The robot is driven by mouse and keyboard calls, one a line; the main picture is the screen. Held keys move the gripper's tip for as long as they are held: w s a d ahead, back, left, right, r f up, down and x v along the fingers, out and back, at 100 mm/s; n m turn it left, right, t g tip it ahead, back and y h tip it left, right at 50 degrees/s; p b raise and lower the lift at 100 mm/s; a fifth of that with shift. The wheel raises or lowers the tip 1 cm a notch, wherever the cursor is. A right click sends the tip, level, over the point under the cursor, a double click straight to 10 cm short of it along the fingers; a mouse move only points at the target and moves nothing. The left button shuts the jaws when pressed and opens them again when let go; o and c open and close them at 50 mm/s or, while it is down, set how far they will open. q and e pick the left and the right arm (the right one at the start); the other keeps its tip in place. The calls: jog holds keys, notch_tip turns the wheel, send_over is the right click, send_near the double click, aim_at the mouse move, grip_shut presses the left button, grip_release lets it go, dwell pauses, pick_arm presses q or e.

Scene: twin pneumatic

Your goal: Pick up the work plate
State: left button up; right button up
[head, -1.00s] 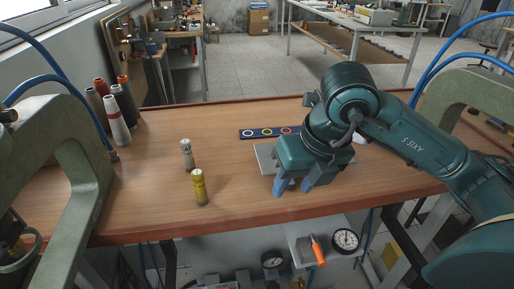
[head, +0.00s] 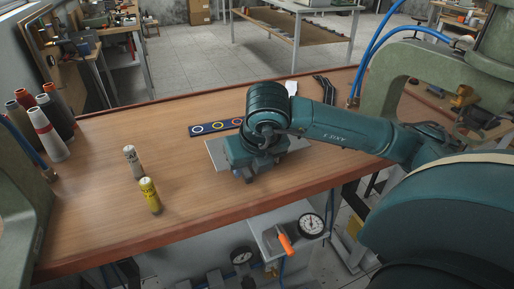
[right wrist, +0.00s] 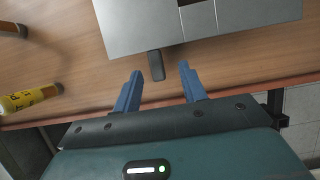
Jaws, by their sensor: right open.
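The work plate (head: 213,150) is a flat grey plate lying on the wooden bench, partly hidden by my right arm in the head view. In the right wrist view the plate (right wrist: 135,22) fills the top, with a small dark tab (right wrist: 156,66) sticking out of its near edge. My right gripper (head: 246,175) is low over the bench at the plate's front edge. Its two blue fingers (right wrist: 160,75) are open, one on each side of the tab's end, with gaps on both sides. My left gripper is not in view.
Several thread cones (head: 47,135) stand far left. Green press frames flank the bench.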

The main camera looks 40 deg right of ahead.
aim_at(247, 172)
jog(key=shift+x, duration=1.85)
jog(key=shift+a, duration=0.25)
jog(key=shift+w+r, duration=0.1)
grip_shut()
